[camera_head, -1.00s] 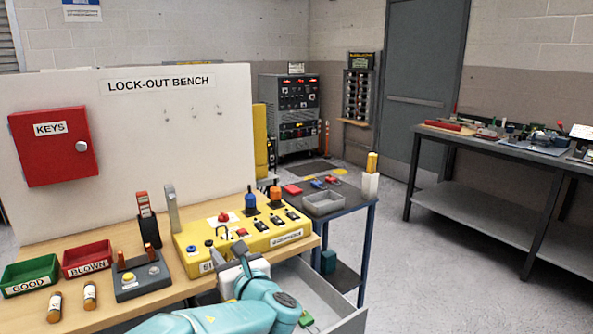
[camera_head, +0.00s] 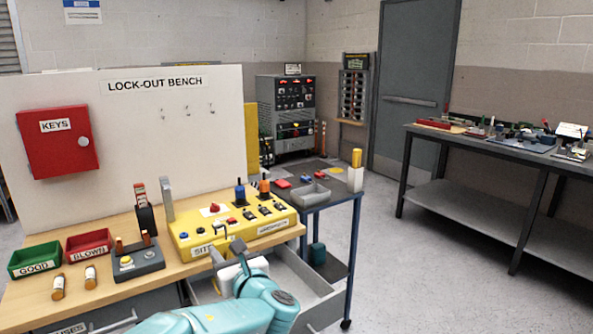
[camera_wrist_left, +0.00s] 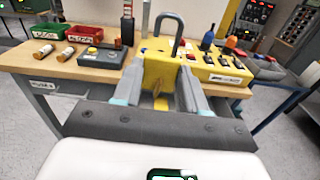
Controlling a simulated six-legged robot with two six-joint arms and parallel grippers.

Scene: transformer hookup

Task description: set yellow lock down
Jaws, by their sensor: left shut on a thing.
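The yellow lock (camera_wrist_left: 157,72) has a dark grey arched shackle and is held upright between the fingers of my left gripper (camera_wrist_left: 153,100) in the left wrist view. That gripper is shut on the lock's body. In the head view my left gripper (camera_head: 238,255) is over the front edge of the lock-out bench (camera_head: 190,260), above an open drawer. The lock's body is largely hidden there by my gripper. I cannot tell its exact height over the bench. My right gripper is not in view.
A yellow switch panel (camera_head: 185,236) stands behind my gripper. A grey fuse block (camera_head: 137,262), a green bin (camera_head: 35,262), a red bin (camera_head: 88,244) and two fuses lie to the left. A grey cart (camera_head: 335,192) with a tray stands right of the bench. Bare wood lies in front of the panel's left end.

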